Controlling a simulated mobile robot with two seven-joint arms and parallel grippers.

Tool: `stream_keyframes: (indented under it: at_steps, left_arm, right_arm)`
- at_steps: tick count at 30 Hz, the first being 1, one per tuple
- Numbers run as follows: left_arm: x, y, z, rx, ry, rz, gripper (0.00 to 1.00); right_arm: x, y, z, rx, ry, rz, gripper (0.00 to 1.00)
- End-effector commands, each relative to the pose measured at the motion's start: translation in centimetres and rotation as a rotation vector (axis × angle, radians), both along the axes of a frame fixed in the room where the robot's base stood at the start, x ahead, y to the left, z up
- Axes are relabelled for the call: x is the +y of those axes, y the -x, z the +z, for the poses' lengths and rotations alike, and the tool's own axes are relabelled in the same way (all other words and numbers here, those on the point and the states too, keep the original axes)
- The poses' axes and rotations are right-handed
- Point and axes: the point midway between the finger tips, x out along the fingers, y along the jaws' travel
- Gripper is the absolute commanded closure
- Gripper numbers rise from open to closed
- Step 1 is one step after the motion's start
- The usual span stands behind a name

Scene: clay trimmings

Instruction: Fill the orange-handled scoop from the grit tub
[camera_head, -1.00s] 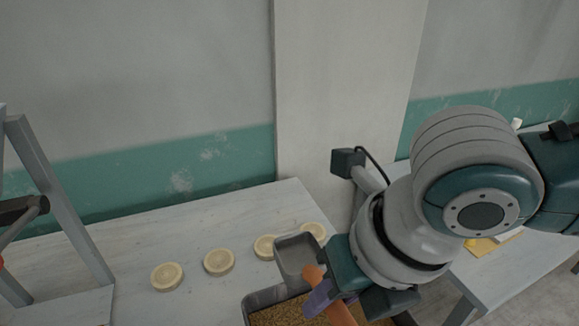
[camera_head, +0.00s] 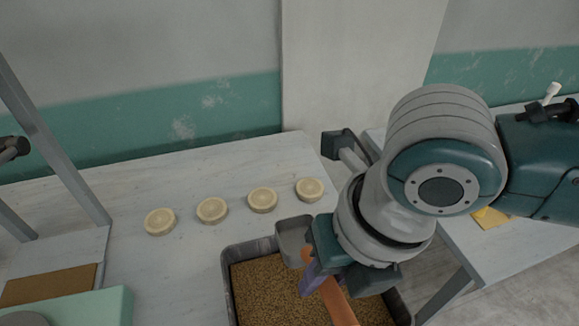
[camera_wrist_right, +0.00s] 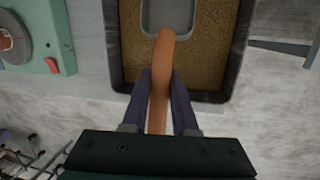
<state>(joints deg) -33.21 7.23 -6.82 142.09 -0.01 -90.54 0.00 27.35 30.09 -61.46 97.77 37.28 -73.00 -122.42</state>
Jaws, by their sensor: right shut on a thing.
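The orange-handled scoop has a grey metal pan (camera_head: 291,240) and an orange handle (camera_head: 338,301). My right gripper (camera_head: 312,283) is shut on the handle, between its purple fingers. In the right wrist view the handle (camera_wrist_right: 160,85) runs up between the fingers (camera_wrist_right: 160,105) to the pan (camera_wrist_right: 167,15). The grit tub (camera_head: 228,290) is a dark grey box holding brown grit (camera_head: 268,290). The scoop's pan is over the tub's far part; its contact with the grit cannot be told. The pan looks empty. My left gripper is not in view.
Several pale round discs (camera_head: 212,210) stand in a row on the white table (camera_head: 130,250) beyond the tub. A pale green device (camera_head: 95,308) and a brown board (camera_head: 48,286) are at the left. A grey frame (camera_head: 50,140) rises at the far left.

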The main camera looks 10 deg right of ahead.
Motion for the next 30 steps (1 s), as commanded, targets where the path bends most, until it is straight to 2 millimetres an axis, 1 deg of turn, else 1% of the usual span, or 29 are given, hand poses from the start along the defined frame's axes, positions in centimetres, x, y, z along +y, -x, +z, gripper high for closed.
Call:
stream_keyframes:
  at_steps: [1,3,12,19,30]
  left_arm:
    - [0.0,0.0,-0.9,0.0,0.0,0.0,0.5]
    - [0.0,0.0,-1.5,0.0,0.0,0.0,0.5]
    - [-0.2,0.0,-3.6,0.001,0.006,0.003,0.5]
    - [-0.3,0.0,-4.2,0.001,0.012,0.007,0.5]
    - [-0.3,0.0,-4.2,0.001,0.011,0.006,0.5]
  right_arm:
    - [0.0,0.0,-1.0,0.0,0.0,0.0,1.0]
    - [0.0,0.0,-1.8,0.0,0.0,0.001,1.0]
    - [0.0,0.0,-4.6,-0.001,0.0,0.0,1.0]
    - [0.1,0.0,-5.4,-0.002,-0.002,0.0,1.0]
    - [0.0,0.0,-5.4,-0.002,-0.001,0.0,1.0]
